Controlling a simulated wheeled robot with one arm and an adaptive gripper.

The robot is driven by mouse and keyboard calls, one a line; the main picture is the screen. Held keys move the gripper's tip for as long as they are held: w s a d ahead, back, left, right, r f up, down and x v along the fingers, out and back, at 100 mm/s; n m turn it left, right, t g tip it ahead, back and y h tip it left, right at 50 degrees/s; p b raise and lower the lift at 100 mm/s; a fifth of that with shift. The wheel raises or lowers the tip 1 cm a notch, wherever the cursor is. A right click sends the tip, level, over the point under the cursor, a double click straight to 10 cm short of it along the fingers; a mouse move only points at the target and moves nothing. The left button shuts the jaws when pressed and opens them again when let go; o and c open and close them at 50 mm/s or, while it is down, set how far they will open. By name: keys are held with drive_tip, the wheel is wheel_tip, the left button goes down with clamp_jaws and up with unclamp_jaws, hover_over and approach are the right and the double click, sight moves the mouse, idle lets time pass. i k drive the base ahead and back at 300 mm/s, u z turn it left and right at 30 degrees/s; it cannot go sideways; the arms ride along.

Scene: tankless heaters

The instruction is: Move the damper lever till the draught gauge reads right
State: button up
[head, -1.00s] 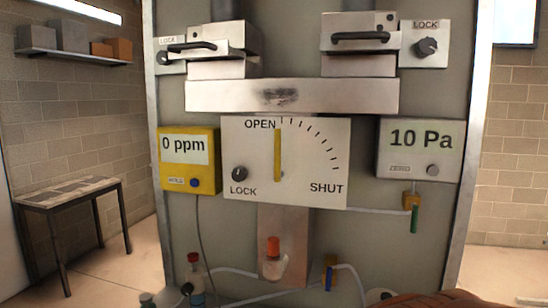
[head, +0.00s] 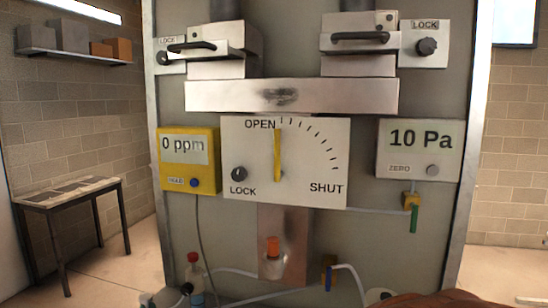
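The damper lever (head: 278,153) is a yellow bar standing upright on a white dial plate (head: 312,180), pointing at OPEN. Tick marks curve from OPEN down to SHUT at the lower right. A dark LOCK knob (head: 238,174) sits at the plate's lower left. The draught gauge (head: 420,139) at the right is a pale box reading 10 Pa, with a ZERO button (head: 432,170). My gripper is not in view, so its hold on anything is hidden.
A yellow meter (head: 188,150) left of the dial reads 0 ppm. Handled flaps (head: 207,47) and (head: 360,38) stand above, with another LOCK knob (head: 427,46). Below are an orange-capped fitting (head: 272,248) and tubes. A table (head: 68,192) stands at left.

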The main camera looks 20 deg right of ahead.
sight(279, 174)
drive_tip(key=u, duration=1.35)
drive_tip(key=k, duration=0.4)
drive_tip(key=u, duration=0.55)
